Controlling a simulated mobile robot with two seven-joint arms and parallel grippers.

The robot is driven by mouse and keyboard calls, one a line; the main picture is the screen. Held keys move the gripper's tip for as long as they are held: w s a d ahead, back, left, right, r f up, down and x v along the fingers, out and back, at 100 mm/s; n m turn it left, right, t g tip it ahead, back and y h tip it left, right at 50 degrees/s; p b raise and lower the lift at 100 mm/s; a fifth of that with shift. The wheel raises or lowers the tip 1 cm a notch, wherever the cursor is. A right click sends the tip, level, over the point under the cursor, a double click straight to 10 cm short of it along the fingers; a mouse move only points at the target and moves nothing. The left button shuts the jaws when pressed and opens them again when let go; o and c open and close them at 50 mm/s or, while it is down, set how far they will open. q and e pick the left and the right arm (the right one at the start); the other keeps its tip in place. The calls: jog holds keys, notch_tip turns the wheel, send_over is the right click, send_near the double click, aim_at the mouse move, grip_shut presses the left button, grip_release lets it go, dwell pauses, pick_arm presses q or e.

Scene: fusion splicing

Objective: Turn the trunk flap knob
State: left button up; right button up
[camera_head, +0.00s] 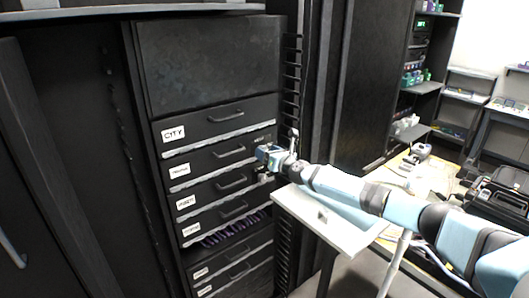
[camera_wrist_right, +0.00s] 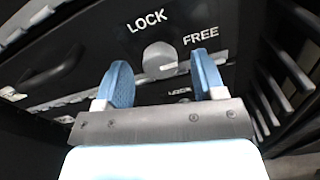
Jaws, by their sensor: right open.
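The trunk flap knob (camera_wrist_right: 160,58) is a round grey knob on a black flap, between the printed words LOCK and FREE in the right wrist view. Its pale mark points toward the FREE side. My right gripper (camera_wrist_right: 165,80) is open, with its two blue fingertips to either side of the knob and a little below it in the picture. I cannot tell whether they touch it. In the head view the right gripper (camera_head: 268,158) is at the right end of a black flap (camera_head: 205,160) and hides the knob. My left gripper is not in view.
The black cabinet has several labelled flaps with handles, the top one marked CITY (camera_head: 174,133). A white shelf (camera_head: 325,218) lies under my right arm. A slotted rail (camera_wrist_right: 290,60) stands close to the right of the gripper. A yellow table (camera_head: 425,178) is at the right.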

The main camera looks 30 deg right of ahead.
jog(key=shift+w+a, duration=0.1)
jog(key=shift+w, duration=0.85)
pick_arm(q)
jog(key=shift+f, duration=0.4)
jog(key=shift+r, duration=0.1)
pick_arm(e)
jog(key=c, duration=0.9)
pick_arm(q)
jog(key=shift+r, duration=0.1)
